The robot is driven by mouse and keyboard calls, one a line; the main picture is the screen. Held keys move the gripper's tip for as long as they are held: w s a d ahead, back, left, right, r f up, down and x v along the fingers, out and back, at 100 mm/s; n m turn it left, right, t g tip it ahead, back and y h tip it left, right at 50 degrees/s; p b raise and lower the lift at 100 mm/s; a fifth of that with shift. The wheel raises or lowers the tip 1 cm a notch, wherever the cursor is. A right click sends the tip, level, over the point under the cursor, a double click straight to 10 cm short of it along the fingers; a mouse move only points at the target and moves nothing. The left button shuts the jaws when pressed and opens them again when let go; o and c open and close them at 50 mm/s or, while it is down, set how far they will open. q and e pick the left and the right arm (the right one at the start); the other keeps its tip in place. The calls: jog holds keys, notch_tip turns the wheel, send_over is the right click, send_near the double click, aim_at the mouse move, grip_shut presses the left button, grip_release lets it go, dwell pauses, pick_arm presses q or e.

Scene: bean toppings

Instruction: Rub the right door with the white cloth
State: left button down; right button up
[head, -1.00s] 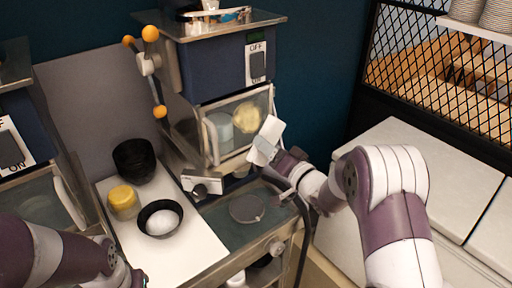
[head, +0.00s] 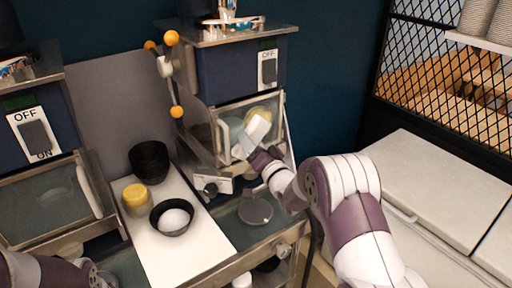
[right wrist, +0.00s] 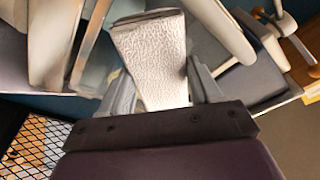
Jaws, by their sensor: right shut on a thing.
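The white cloth (head: 257,129) is a small pale block in front of the right door in the head view. In the right wrist view the cloth (right wrist: 153,57) shows a textured white face between the fingers. My right gripper (head: 248,147) is shut on it. The right door (head: 226,125) is a glass panel with a light vertical handle, below the blue unit; a yellow item and a pale cup show behind the glass. The cloth overlaps the door's right part; I cannot tell whether they touch. My left arm is at the lower left; its gripper is out of the picture.
A second door (head: 45,205) is at the left. A pale counter (head: 430,190) and mesh panel (head: 450,70) are at the right.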

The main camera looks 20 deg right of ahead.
jog(key=shift+w+f, duration=0.1)
jog(key=shift+w, duration=0.4)
jog(key=shift+w+a, duration=0.1)
jog(key=shift+a, duration=0.1)
dwell(0.3)
jog(key=shift+w+a+b, duration=0.1)
jog(key=shift+w+b, duration=0.25)
jog(key=shift+b, duration=0.05)
